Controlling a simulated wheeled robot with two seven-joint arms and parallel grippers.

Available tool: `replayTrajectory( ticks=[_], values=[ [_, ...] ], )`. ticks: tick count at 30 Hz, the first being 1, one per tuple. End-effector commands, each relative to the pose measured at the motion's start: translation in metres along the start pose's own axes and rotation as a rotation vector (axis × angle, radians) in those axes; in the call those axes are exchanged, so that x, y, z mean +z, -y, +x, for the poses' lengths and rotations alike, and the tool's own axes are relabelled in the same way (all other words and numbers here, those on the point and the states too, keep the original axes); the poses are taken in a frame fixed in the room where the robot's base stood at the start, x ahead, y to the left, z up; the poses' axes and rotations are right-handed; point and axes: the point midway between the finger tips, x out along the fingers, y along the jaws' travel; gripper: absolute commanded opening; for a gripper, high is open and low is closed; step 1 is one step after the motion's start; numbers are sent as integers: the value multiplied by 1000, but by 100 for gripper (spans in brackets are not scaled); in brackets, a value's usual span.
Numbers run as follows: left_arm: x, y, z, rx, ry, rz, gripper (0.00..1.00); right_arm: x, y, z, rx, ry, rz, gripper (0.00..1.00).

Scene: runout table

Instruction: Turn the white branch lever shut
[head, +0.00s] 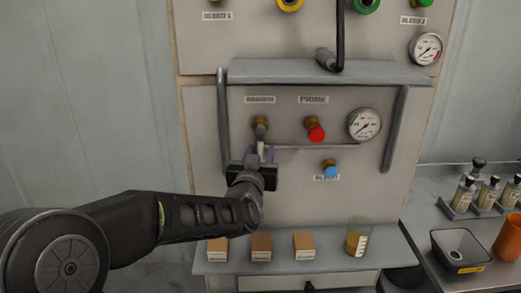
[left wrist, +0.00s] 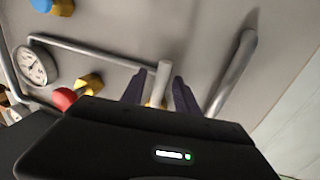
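The white branch lever (head: 262,147) hangs down from a brass valve (head: 260,125) under a small label on the panel. My left gripper (head: 259,161) is at the lever's lower end, reaching in from the left. In the left wrist view, the lever (left wrist: 159,82) stands between the two dark fingers of the gripper (left wrist: 159,91). The fingers are apart, with a narrow gap on each side of the lever. The gripper body hides the lever's base in that view. My right gripper is in neither view.
Right of the lever are a red knob (head: 315,131), a gauge (head: 364,124) and a blue knob (head: 330,171). Grey rails (head: 222,125) flank this panel section. Below, a shelf (head: 225,267) holds small blocks and a beaker (head: 356,241).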

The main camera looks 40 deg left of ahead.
Motion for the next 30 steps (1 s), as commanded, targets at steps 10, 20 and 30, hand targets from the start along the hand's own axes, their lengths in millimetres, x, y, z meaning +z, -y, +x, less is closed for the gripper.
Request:
replayTrajectory(
  ticks=[10, 20, 30],
  values=[
    [0, 0, 5, 0, -1, 0, 36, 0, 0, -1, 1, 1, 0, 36],
    [0, 0, 5, 0, -1, 0, 9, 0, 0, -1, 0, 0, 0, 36],
    [0, 0, 4, 0, -1, 0, 0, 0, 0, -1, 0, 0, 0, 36]
  ],
)
